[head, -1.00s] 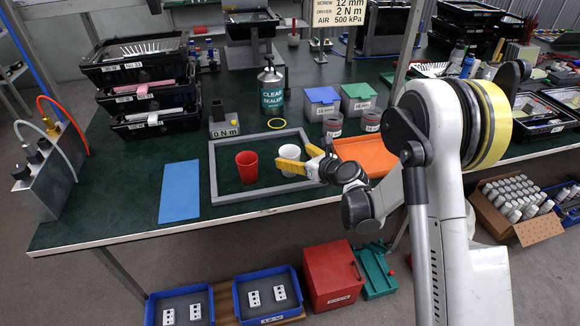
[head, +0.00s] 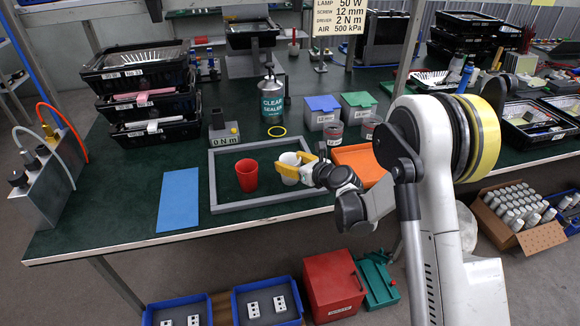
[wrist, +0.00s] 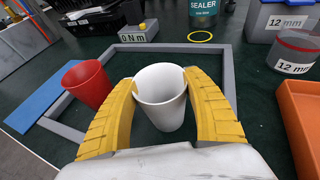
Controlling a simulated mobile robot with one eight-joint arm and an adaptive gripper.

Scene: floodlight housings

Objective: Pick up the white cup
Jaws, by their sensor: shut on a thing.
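The white cup (head: 288,172) stands upright inside the grey frame on the green table; it also shows in the wrist view (wrist: 161,108). My gripper (wrist: 160,84) has its two yellow fingers on either side of the cup, shut on it near the rim. In the head view my gripper (head: 299,166) reaches the cup from the right and covers part of it. I cannot tell whether the cup's base is clear of the table.
A red cup (head: 247,176) stands just left of the white cup, inside the grey frame (head: 213,181). A blue mat (head: 178,199) lies left of the frame. An orange tray (head: 362,160) and grey tins (head: 333,130) stand to the right.

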